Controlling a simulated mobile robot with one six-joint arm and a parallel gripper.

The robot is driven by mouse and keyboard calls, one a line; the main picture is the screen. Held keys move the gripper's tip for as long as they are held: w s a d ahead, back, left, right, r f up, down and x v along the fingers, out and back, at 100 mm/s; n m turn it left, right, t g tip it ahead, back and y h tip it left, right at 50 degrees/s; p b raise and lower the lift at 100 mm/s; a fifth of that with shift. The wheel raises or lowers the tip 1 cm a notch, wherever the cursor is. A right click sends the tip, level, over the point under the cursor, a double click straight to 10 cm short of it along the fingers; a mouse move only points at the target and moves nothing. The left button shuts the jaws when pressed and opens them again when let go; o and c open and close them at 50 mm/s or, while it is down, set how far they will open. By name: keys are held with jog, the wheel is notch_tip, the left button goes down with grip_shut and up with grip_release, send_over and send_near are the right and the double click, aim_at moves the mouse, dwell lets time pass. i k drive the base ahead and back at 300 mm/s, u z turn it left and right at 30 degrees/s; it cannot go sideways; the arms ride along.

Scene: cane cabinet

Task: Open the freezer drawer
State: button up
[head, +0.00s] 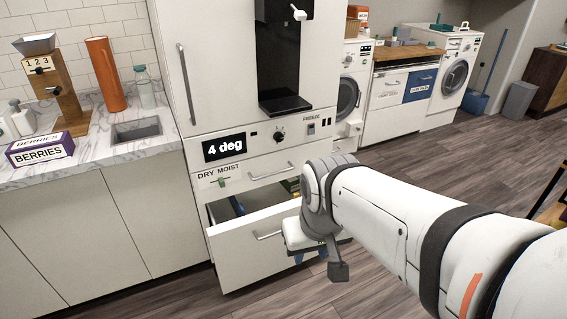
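The white fridge-freezer (184,95) stands at the middle left with a "4 deg" display (224,147). Its lower drawer (240,260) is pulled out part way, with a bar handle (267,236) on its front. The dark inside and some coloured contents show behind the front. A narrower drawer front with a bar handle (271,172) above it looks shut. My gripper (318,258) is at the right part of the open drawer's front. A grey finger hangs down there. My wrist hides the drawer's right end, and contact cannot be told.
A marble counter (95,165) with a berries box (40,150), an orange cylinder (105,74) and a sink is on the left. Washing machines (455,75) and a low cabinet (395,108) stand at the back right. The wooden floor (425,160) between is mostly clear.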

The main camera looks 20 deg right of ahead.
aim_at(250, 248)
jog(key=z, duration=0.3)
jog(key=i, duration=1)
jog(key=u, duration=0.05)
